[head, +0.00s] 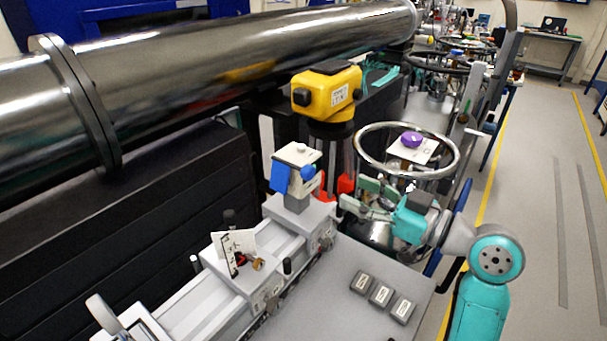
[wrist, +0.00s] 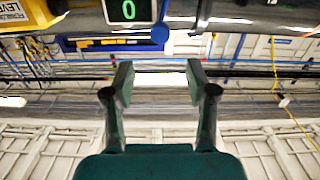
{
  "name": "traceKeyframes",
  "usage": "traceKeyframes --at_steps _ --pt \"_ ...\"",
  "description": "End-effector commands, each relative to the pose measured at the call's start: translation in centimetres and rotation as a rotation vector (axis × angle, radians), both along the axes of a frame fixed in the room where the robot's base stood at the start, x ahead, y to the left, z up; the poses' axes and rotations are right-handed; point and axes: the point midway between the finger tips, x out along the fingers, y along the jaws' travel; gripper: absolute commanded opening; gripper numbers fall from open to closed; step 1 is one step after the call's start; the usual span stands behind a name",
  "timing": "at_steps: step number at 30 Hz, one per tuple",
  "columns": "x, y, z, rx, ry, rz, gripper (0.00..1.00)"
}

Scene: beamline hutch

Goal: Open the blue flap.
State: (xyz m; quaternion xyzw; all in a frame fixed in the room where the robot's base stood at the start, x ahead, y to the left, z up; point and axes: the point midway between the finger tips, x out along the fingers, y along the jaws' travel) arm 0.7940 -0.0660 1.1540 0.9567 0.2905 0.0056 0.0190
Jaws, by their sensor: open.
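The blue flap (head: 280,177) is a small flat blue panel on the left side of a small white-topped device (head: 297,154). It hangs steeply down from near the device's top. A round blue knob (head: 308,172) sits on the device's right-hand face; a round blue part (wrist: 160,33) also shows in the wrist view, beside a dark display (wrist: 130,10) with a green 0. My gripper (head: 355,195) is open and empty, to the right of the device and apart from it. In the wrist view its fingers (wrist: 160,76) are spread with nothing between them. I cannot make out the flap there.
A yellow instrument (head: 326,94) stands behind the device. A card on a mount (head: 235,245) stands on the rail at front left. Several grey blocks (head: 381,295) lie on the bench, with bare surface around them.

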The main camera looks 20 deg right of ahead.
Motion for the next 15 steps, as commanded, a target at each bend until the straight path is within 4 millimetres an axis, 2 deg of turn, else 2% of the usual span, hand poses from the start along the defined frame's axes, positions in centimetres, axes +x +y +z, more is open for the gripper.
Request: traceKeyframes --at_steps 5,15 --pt "0.8 0.5 0.0 -0.011 -0.009 0.002 0.57" --pt "5.6 3.8 0.0 -0.009 -0.007 0.003 0.57"
